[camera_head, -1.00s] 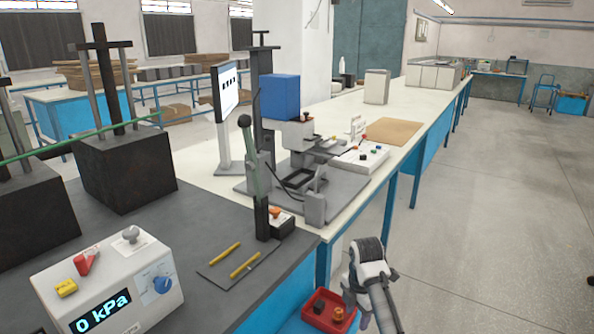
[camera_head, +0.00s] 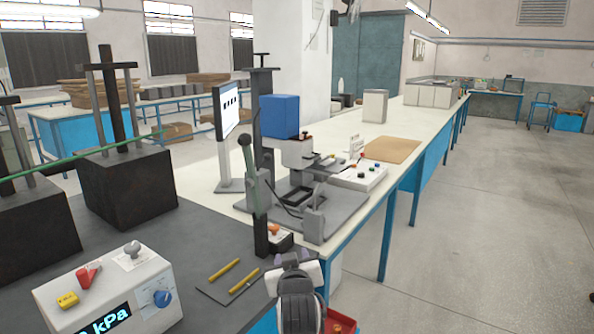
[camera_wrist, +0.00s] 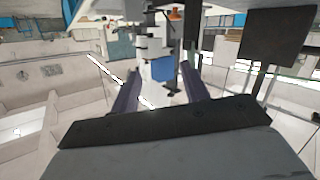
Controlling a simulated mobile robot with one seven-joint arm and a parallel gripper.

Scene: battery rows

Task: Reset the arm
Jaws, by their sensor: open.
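The wrist view is upside down, with a blue block (camera_wrist: 163,69) and the bench equipment beyond the fingers. My arm hides most of a red tray (camera_head: 341,322) low beside the bench.
A lever press (camera_head: 255,195) stands close beyond my gripper. Two yellow sticks lie on a dark mat (camera_head: 212,292), left of my arm. A grey pressure box (camera_head: 140,285) stands at lower left. The floor (camera_head: 480,240) on the right is clear.

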